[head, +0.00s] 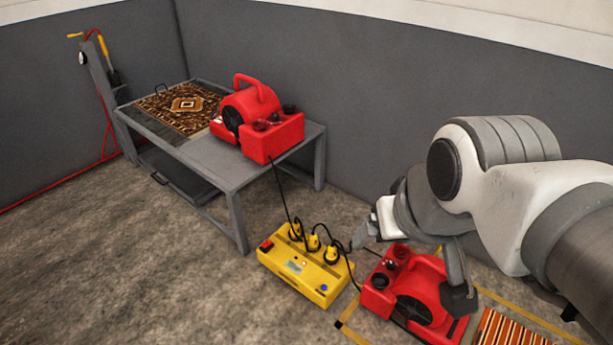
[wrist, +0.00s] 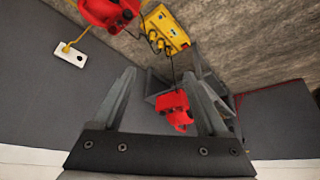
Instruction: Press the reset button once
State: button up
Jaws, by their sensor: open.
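Neither has a readable label, so I cannot tell which is the reset button.
A red blower (head: 415,295) stands on the floor right of the box, partly behind my gripper. Another red blower (head: 255,120) and a patterned rug (head: 165,107) are on a grey table (head: 235,175). Black cables run to the box. Floor left of the box is clear.

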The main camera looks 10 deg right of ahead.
grip_shut()
dwell(0.3)
jog(key=shift+w, duration=0.1)
dwell(1.3)
